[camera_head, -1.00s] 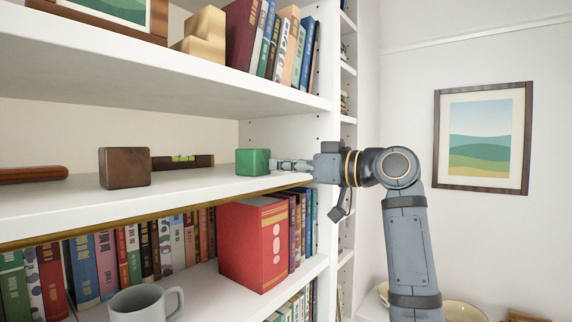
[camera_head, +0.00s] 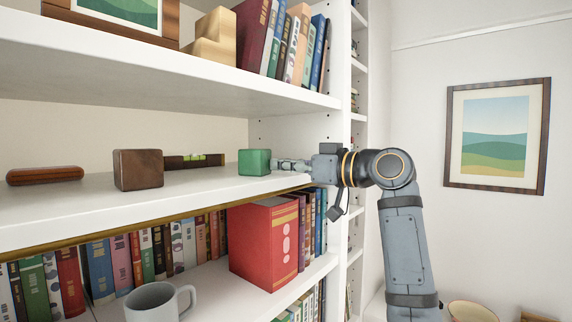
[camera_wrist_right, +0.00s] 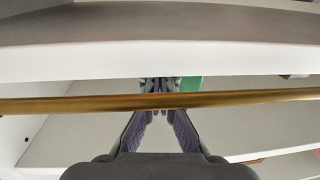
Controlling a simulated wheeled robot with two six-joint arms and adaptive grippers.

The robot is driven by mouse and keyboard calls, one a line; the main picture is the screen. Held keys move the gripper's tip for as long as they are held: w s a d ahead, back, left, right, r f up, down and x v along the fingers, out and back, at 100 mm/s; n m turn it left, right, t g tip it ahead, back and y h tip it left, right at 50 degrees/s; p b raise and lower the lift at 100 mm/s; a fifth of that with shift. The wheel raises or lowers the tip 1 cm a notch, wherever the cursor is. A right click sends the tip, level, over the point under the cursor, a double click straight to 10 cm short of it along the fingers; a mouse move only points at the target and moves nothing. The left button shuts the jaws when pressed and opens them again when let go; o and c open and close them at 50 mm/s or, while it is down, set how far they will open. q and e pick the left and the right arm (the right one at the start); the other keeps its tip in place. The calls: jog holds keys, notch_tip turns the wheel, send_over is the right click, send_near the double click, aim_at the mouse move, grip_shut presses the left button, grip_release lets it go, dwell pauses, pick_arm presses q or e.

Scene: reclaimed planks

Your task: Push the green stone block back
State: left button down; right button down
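The green stone block (camera_head: 254,162) stands upright on the middle shelf (camera_head: 215,186), near its right end. My right gripper (camera_head: 276,164) is at the block's right side, its fingertips touching or almost touching it. In the right wrist view the fingers (camera_wrist_right: 160,88) converge and look shut with nothing between them. The green block (camera_wrist_right: 190,90) shows there partly, just right of the fingertips, with much of it hidden. My left gripper is not in view.
A brown wooden cube (camera_head: 138,169), a spirit level (camera_head: 195,160) and a dark red-brown case (camera_head: 45,175) share the shelf. A brass strip (camera_wrist_right: 250,97) runs along its front edge. Books and a grey mug (camera_head: 152,302) are below. A white upright (camera_head: 341,140) is close to my right arm.

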aim_at(270, 174)
jog(key=shift+p+x, duration=1.25)
jog(key=shift+x, duration=1.2)
jog(key=shift+s+d+f+b, duration=0.15)
jog(key=shift+s+d+b, duration=0.15)
jog(key=shift+d+b, duration=0.25)
jog(key=shift+b+v, duration=0.55)
jog(key=shift+v, duration=0.7)
jog(key=shift+s+d, duration=0.1)
jog(key=shift+d, duration=0.05)
